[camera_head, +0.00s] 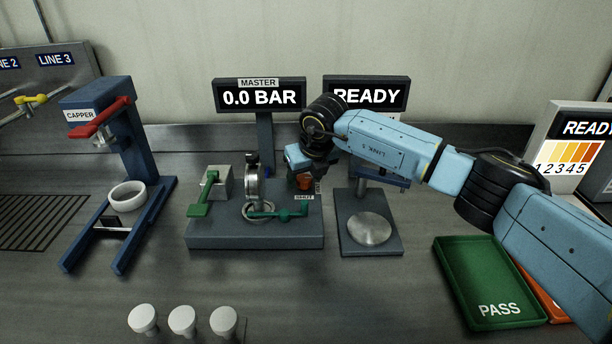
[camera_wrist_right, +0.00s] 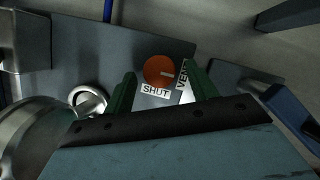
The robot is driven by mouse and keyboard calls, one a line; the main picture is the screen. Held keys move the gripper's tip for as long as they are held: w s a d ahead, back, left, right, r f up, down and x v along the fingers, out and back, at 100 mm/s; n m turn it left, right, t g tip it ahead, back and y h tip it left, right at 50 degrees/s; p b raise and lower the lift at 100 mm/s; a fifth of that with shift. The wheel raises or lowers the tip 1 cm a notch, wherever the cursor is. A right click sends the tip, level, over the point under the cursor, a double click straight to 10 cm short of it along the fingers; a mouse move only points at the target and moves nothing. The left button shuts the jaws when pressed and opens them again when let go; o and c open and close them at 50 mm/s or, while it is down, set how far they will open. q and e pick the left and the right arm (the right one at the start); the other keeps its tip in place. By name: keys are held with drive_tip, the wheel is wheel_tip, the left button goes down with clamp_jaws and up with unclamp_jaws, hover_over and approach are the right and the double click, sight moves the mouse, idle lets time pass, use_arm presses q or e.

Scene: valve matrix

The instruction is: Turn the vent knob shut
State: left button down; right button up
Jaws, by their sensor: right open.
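The vent knob (camera_wrist_right: 158,70) is a round orange-red knob on the grey test block, seen from above in the right wrist view. Its white mark points right, toward the VENT label (camera_wrist_right: 183,80). The SHUT label (camera_wrist_right: 156,91) lies just below it in that view. In the head view the knob (camera_head: 304,183) shows small under my right gripper (camera_head: 303,174). My right gripper, with green fingers (camera_wrist_right: 161,88), is open. One fingertip is on each side of the knob's near side; contact cannot be told. My left gripper is not in view.
The master display (camera_head: 260,97) reads 0.0 BAR. A press stand (camera_head: 352,240) stands close on the right, the blue capper (camera_head: 140,150) on the left.

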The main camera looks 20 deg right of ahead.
drive_tip(key=shift+c, duration=0.3)
drive_tip(key=c, duration=0.9)
